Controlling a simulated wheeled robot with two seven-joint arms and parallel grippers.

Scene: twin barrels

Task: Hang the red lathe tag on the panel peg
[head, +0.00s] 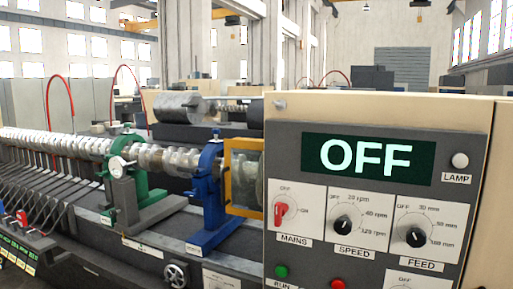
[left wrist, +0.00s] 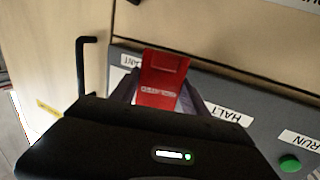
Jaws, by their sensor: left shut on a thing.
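The red tag (left wrist: 158,80) is in the left wrist view, with small pale lettering across it that I cannot read. My left gripper (left wrist: 158,98) is shut on the tag, which stands up between its two dark fingers. The grey control panel (left wrist: 253,103) lies beyond the gripper. A black bent rod (left wrist: 86,65) shows to the left of the tag, apart from it; I cannot tell whether it is the panel peg. In the head view a small grey stub (head: 280,104) sits at the panel's top left corner. My right gripper is in neither view.
The panel carries an OFF display (head: 368,159), a red mains switch (head: 282,212), speed knob (head: 346,226) and feed knob (head: 417,236). The green button (left wrist: 289,163) is right of the gripper. A blue rest (head: 211,200) and lathe shaft stand left of the panel.

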